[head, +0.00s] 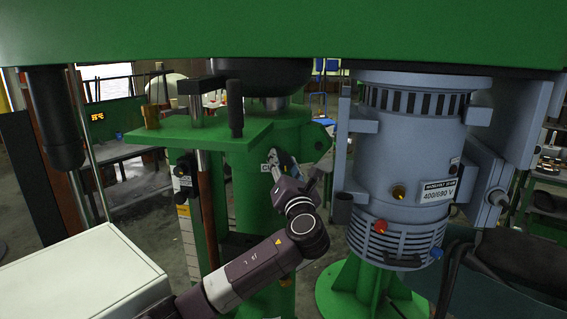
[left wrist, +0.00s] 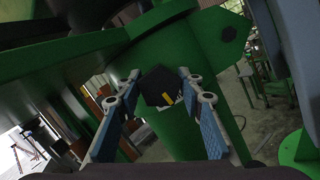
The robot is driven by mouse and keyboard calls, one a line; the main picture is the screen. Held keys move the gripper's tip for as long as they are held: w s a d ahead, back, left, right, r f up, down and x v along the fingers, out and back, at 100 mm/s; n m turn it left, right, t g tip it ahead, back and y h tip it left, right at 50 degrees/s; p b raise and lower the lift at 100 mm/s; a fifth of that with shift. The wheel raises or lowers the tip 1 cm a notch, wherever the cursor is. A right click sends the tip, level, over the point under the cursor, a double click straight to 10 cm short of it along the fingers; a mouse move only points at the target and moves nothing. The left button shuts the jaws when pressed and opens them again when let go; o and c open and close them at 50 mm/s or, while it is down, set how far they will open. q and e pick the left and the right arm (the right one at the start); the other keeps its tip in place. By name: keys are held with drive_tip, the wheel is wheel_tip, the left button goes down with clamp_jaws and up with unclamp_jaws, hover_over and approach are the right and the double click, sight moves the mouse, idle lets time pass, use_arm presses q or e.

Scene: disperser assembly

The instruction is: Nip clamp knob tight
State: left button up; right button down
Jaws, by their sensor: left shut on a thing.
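The clamp knob (left wrist: 158,84) is a dark, angular knob with a yellow mark, set on the green column (left wrist: 172,48). In the left wrist view it sits between the two fingers of my left gripper (left wrist: 160,82), which is shut on it. The knob itself is hidden behind the fingers there. My right gripper is in neither view.
A grey motor (head: 405,150) on a green stand is close to the right of my gripper. A green plate (head: 200,135) with a black upright handle (head: 235,108) is above and left. A white box top (head: 85,275) is at lower left. A green beam (head: 280,28) crosses the top.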

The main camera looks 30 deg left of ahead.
use_arm(q)
drive_tip(key=shift+f+m, duration=0.2)
drive_tip(key=shift+m, duration=0.2)
drive_tip(key=o, duration=1.1)
drive_tip(key=shift+r, duration=0.1)
drive_tip(key=v, duration=1.2)
drive_tip(key=shift+s, duration=0.1)
